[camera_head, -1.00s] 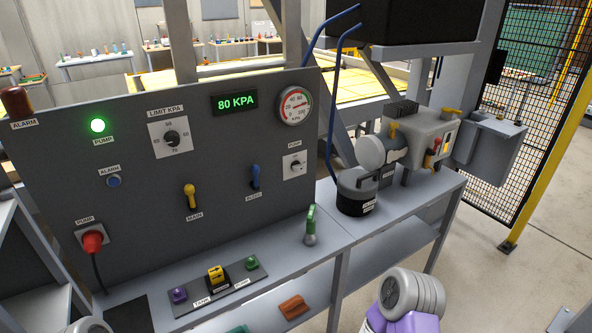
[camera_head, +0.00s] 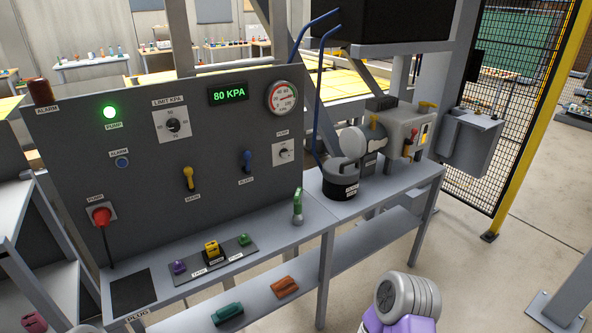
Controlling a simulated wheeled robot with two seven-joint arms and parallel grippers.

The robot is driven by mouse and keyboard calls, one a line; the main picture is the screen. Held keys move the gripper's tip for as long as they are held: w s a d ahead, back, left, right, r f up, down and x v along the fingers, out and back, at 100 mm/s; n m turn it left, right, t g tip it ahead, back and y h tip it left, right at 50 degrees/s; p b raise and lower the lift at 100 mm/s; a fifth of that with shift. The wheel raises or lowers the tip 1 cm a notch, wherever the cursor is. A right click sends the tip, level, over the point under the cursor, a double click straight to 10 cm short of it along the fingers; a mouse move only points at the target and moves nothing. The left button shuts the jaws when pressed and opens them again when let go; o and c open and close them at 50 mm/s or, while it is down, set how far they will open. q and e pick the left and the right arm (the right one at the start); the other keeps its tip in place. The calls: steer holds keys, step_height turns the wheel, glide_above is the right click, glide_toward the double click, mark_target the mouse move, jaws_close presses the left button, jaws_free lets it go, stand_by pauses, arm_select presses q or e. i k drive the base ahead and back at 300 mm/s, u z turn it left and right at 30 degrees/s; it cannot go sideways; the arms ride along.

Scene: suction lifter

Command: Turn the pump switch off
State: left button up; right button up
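The pump switch (camera_head: 283,152) is a small dark knob on a white plate labelled PUMP, at the right side of the grey panel (camera_head: 140,160). Its exact knob angle is too small to read. The green PUMP lamp (camera_head: 110,112) is lit. The display (camera_head: 228,92) reads 80 KPA, and the round gauge (camera_head: 281,97) has its needle off zero. A red connector (camera_head: 102,215) with a black cable sits in a socket also labelled PUMP at the panel's left. Neither of my grippers shows; only grey and purple parts of my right arm appear at bottom right.
A green-handled valve (camera_head: 297,207) stands on the bench below the switch. A dark canister (camera_head: 340,180) and pump machinery (camera_head: 400,130) stand right of the panel. Open floor lies at right.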

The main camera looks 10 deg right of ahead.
mark_target(284, 153)
steer(key=u, duration=0.05)
steer(key=k, duration=0.7)
steer(key=z, duration=0.9)
steer(key=i, duration=1.8)
steer(key=u, duration=0.85)
